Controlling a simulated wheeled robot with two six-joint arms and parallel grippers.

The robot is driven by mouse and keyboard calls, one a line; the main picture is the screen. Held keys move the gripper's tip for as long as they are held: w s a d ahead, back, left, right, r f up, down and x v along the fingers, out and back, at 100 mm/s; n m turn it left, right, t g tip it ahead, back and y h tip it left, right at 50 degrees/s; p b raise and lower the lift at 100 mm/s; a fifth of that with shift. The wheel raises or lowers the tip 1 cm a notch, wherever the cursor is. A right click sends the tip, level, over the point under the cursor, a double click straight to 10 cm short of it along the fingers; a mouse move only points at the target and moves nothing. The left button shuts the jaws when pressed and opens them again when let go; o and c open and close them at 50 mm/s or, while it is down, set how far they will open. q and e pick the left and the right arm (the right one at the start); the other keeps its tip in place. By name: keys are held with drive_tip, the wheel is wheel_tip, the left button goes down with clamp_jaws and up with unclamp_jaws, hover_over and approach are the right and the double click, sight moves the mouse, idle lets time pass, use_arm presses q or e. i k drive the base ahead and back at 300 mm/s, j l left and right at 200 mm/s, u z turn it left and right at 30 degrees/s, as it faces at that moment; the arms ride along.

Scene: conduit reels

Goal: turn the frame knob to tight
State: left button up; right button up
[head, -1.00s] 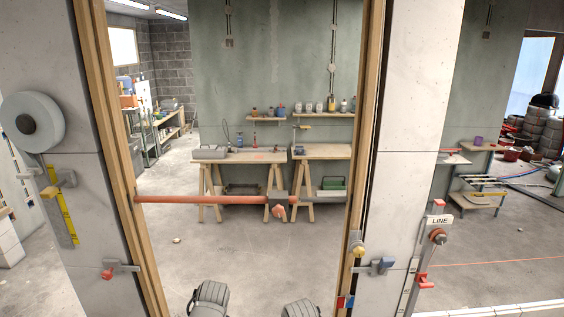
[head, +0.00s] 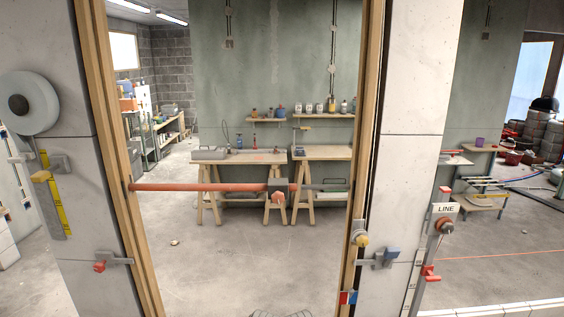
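A yellow knob (head: 361,240) sits on a round grey mount on the right wooden post of the frame (head: 367,130). A small red and blue plate (head: 347,298) is on the same post below it. The knob's setting is too small to read. A red bar (head: 200,187) spans the opening between the posts, with a grey block (head: 279,186) and an orange-red knob (head: 278,198) near its right part.
A grey reel (head: 28,103) hangs at left.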

sight(99, 267)
drive_tip(key=u, duration=1.3)
